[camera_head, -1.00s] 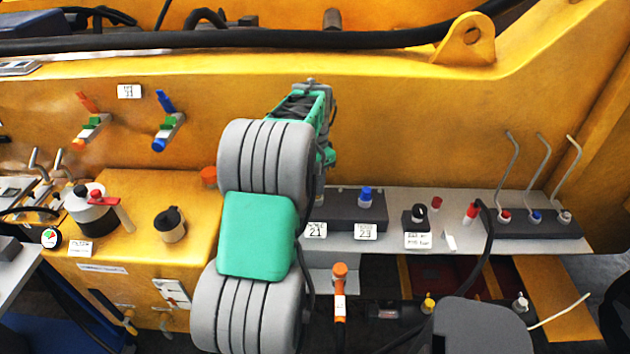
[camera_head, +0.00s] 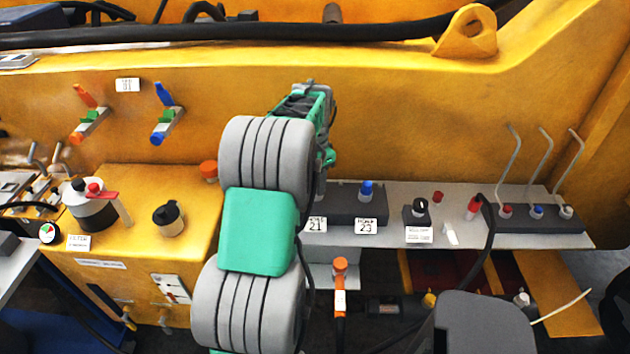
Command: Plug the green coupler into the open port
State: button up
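My arm's far end (camera_head: 303,104), green and dark, is over the yellow casting's wall, above the grey shelf. The fingertips are hidden or too small to make out, so I cannot tell whether the gripper is open or holds anything. A dark port block (camera_head: 343,206) with a blue fitting (camera_head: 366,191) and white tags sits on the shelf, partly covered by my arm. A small dark block (camera_head: 416,215) stands to its right. I cannot tell which port is open.
Two valves with orange (camera_head: 84,95) and blue (camera_head: 163,94) levers stick out of the wall at left. A black hose with a red end (camera_head: 473,208) hangs at right. An orange-topped hose (camera_head: 340,285) stands below the shelf. Bent rods rise from the right block (camera_head: 540,219).

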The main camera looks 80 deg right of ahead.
jog(key=o, duration=0.3)
notch_tip(320, 180, up, 8)
jog(key=shift+f+b, duration=0.1)
jog(key=shift+b, duration=0.5)
jog(key=shift+w, duration=0.1)
